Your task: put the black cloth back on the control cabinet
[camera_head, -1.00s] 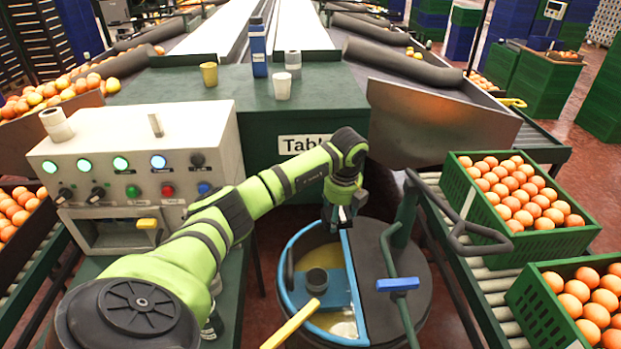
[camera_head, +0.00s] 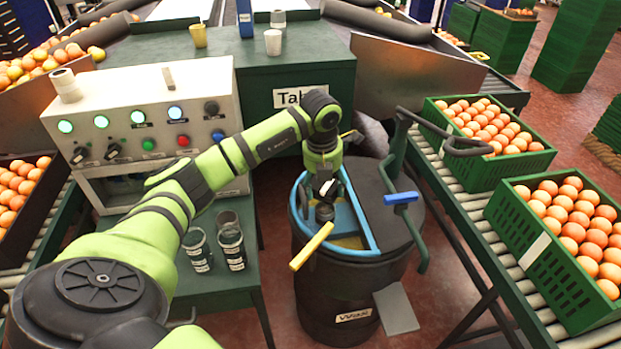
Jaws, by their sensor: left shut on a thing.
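The control cabinet (camera_head: 140,90) is a white box with lit buttons and knobs at the left. My left gripper (camera_head: 325,192) is over the open part of the wax drum (camera_head: 330,285). It is shut on a small dark thing (camera_head: 325,212), largely hidden by the fingers; I cannot tell whether this is the black cloth. No black cloth can be clearly made out elsewhere. A yellow handle (camera_head: 311,247) juts from just below the gripper across the drum's blue rim (camera_head: 357,205). My right gripper is not in view.
On the cabinet top are a pale roll (camera_head: 66,86) and a small beige stick (camera_head: 168,77). Two labelled cups (camera_head: 197,251) (camera_head: 231,247) stand on the green bench below. Crates of oranges (camera_head: 487,130) (camera_head: 570,245) sit on the right conveyor. A blue-gripped lever (camera_head: 401,198) rises beside the drum.

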